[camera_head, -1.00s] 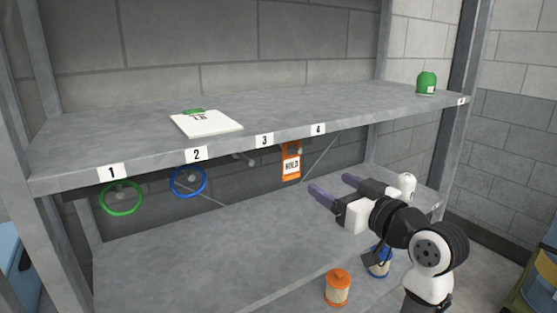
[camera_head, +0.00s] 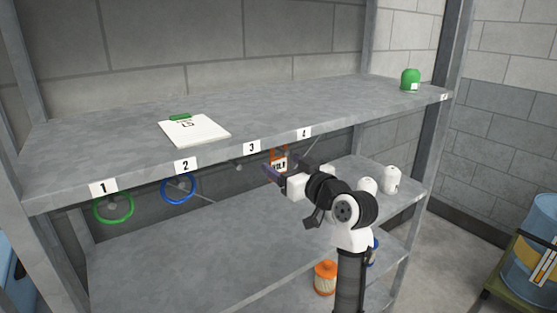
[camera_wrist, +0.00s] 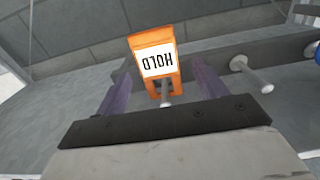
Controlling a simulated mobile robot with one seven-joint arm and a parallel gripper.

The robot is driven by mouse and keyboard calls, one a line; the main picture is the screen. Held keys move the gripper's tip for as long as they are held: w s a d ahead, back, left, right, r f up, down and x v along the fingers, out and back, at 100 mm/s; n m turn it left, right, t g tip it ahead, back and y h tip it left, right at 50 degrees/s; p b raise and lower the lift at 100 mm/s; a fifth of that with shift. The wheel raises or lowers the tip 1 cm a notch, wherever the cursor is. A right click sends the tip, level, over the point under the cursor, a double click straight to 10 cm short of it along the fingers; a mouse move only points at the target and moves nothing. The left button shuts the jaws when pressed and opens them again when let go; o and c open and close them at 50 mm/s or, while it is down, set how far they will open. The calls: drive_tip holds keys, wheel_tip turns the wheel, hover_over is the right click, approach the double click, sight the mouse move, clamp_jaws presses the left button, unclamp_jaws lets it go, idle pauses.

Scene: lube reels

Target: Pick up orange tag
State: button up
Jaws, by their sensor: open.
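The orange tag (camera_head: 278,158) with a white HOLD label hangs under the front of the upper shelf, below the number 4 label. In the wrist view the tag (camera_wrist: 155,58) hangs on a grey peg (camera_wrist: 165,92), upside down in the picture, just beyond and between my two purple fingers. My gripper (camera_head: 271,171) is at the tag's lower left in the head view, and the arm hides part of the space beside it. In the wrist view my gripper (camera_wrist: 158,82) is open, with nothing seen held between its fingers.
A green ring (camera_head: 114,207) and a blue ring (camera_head: 179,189) hang under labels 1 and 2. An empty peg (camera_wrist: 250,74) is beside the tag's peg. The upper shelf (camera_head: 300,108) holds a clipboard (camera_head: 194,130) and a green container (camera_head: 410,80). White containers (camera_head: 391,179) and an orange one (camera_head: 325,277) stand lower.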

drive_tip(key=shift+x, duration=0.8)
drive_tip(key=c, duration=1.1)
drive_tip(key=shift+o, duration=0.2)
drive_tip(key=shift+r+b, duration=0.15)
drive_tip(key=shift+b, duration=0.2)
drive_tip(key=shift+s+d+r, duration=0.1)
drive_tip(key=shift+s+d, duration=0.2)
drive_tip(key=b+v, duration=0.4)
drive_tip(key=v, duration=1.3)
drive_tip(key=shift+b, duration=0.35)
